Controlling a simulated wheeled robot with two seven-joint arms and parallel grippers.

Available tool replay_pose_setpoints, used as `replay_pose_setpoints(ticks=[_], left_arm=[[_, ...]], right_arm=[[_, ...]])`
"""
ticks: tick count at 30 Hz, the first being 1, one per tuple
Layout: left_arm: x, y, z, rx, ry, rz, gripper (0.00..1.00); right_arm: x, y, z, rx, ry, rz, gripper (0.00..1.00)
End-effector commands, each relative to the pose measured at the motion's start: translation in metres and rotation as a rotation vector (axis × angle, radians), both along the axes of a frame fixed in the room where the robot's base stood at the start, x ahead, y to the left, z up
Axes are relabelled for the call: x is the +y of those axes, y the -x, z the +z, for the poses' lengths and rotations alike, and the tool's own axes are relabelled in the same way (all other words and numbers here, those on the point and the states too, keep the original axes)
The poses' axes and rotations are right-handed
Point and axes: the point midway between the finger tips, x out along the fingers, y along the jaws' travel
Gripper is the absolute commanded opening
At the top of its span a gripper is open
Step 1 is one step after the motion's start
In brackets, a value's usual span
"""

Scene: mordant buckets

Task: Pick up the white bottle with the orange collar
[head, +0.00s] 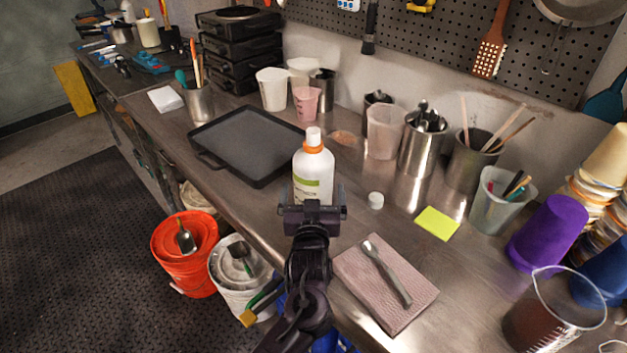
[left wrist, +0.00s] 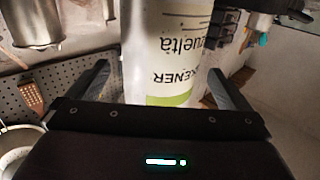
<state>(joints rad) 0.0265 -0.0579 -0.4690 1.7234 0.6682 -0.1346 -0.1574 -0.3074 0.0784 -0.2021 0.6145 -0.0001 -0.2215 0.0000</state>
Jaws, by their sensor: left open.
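The white bottle with the orange collar (head: 313,172) stands upright on the metal counter, with a white cap and a green-banded label. My left gripper (head: 313,210) is at the near side of the bottle and hides its lower part. In the left wrist view, the bottle (left wrist: 165,55) lies between the two spread fingers of my left gripper (left wrist: 158,82), which is open. I cannot tell whether either finger touches the bottle. My right gripper is not in view.
A dark tray (head: 245,145) lies left of the bottle. A small white cap (head: 376,200) and a yellow note (head: 437,223) lie to its right. A folded pink cloth (head: 385,284) with a spoon is nearer. Steel containers (head: 423,145) stand behind.

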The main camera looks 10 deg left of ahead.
Motion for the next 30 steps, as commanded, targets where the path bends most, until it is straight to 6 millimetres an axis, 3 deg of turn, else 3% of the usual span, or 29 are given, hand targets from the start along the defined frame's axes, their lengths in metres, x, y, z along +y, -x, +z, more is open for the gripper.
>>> replay_pose_setpoints(ticks=[9,18,30], left_arm=[[0.009,-0.046,0.001,0.0,0.001,0.0,1.0],[0.01,-0.05,0.0,0.001,0.002,0.0,0.99],[0.01,-0.049,0.0,0.001,0.001,0.0,0.46]], right_arm=[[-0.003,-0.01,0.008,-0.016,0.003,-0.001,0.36],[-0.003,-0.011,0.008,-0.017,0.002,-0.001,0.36],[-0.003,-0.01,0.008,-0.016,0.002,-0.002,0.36]])
